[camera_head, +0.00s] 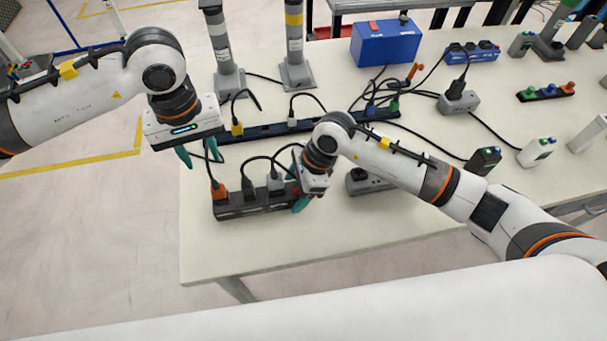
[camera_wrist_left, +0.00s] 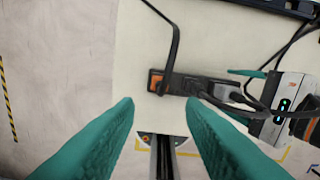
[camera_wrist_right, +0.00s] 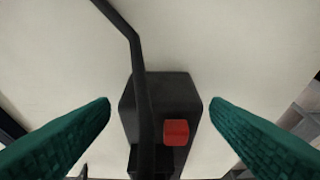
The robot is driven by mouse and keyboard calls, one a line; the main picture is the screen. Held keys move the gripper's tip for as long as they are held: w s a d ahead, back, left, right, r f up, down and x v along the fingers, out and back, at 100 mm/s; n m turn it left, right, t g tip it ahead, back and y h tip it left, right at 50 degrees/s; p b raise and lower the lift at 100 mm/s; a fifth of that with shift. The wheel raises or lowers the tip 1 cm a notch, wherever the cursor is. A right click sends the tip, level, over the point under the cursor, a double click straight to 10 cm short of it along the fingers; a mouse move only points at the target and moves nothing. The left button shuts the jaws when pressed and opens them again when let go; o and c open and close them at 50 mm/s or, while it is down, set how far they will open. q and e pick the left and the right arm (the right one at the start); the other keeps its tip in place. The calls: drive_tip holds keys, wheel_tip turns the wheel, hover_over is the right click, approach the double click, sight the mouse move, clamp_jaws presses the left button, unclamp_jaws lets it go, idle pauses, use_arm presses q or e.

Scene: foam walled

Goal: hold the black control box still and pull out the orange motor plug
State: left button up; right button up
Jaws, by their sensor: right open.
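The black control box (camera_head: 262,206) lies near the table's front left edge. The orange motor plug (camera_head: 219,191) stands in its left end with a black cable rising from it; it also shows in the left wrist view (camera_wrist_left: 156,81). My left gripper (camera_head: 199,156) is open and empty, above and behind the plug. My right gripper (camera_head: 300,201) is open at the box's right end. In the right wrist view the box end (camera_wrist_right: 185,92) with a red switch (camera_wrist_right: 176,132) lies between the spread fingers, with gaps on both sides. A dark cable partly covers the box.
Black and grey plugs (camera_head: 275,184) sit in the box right of the orange one. A long black strip (camera_head: 262,132) with plugs lies behind. A grey socket block (camera_head: 371,182) stands to the right. Loose cables cross the table. The table's front left corner is clear.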

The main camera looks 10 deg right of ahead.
sight(214, 182)
drive_tip(key=shift+a+f, duration=0.2)
drive_tip(key=shift+f, duration=0.35)
drive_tip(key=c, duration=1.1)
use_arm(q)
drive_tip(key=o, duration=0.3)
drive_tip(key=shift+d, duration=0.1)
use_arm(e)
drive_tip(key=shift+c, duration=0.4)
use_arm(q)
drive_tip(key=shift+n, duration=0.3)
wheel_tip(214, 182, down, 11)
drive_tip(key=shift+f, duration=0.15)
